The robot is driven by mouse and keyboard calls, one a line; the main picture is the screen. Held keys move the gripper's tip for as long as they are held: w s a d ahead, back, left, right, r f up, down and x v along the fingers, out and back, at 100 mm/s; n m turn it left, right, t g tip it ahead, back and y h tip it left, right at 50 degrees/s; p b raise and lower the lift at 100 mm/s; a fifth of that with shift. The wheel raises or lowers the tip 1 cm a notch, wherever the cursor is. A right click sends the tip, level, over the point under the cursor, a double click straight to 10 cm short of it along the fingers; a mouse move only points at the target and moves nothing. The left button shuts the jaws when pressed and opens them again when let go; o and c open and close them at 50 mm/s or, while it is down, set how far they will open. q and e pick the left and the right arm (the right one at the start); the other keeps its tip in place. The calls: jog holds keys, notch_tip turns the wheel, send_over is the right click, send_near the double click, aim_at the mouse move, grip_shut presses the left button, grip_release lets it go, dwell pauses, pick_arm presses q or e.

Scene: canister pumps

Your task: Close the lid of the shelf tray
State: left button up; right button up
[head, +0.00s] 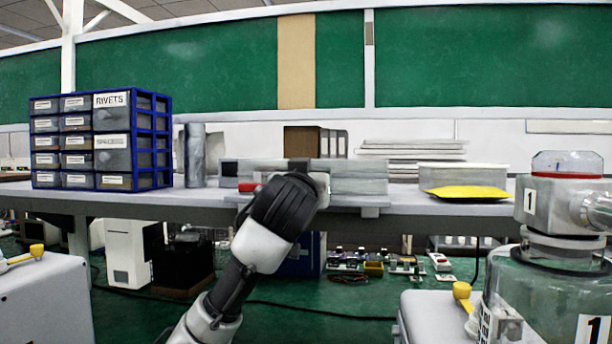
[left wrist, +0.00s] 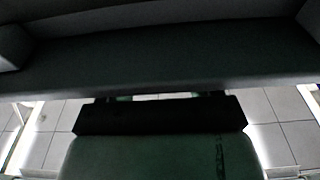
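A long, low grey box, which looks like the shelf tray (head: 358,186), sits on the grey bench shelf in the middle of the head view. A flat grey panel along its upper back (head: 352,167) may be its lid; I cannot tell its angle. My left arm reaches up from below to the tray's front. Its gripper (head: 318,178) is mostly hidden behind the black wrist, against the tray in the picture; contact and finger opening cannot be told. The left wrist view is dark, with a broad grey surface (left wrist: 160,55) across the top and a black bar (left wrist: 160,114) below it.
A blue drawer cabinet (head: 100,140) and a grey cylinder (head: 195,155) stand left of the tray. A small red piece (head: 249,187) lies by its left end. A yellow packet (head: 468,193) and stacked sheets (head: 412,150) are to the right. A canister pump (head: 560,215) stands at front right.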

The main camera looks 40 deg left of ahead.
pick_arm(q)
jog(key=shift+o, duration=0.5)
jog(key=shift+s+r, duration=0.1)
jog(key=shift+r, duration=0.1)
jog(key=shift+s, duration=0.1)
jog(key=shift+s, duration=0.2)
jog(key=b+v, duration=0.1)
jog(key=v, duration=0.9)
jog(key=shift+f, duration=0.2)
pick_arm(e)
jog(key=w, duration=0.1)
jog(key=w+r, duration=0.2)
jog(key=shift+w+a+r, duration=0.2)
jog(key=shift+a+r, duration=0.05)
jog(key=shift+a, duration=0.05)
pick_arm(q)
jog(key=shift+d, duration=0.1)
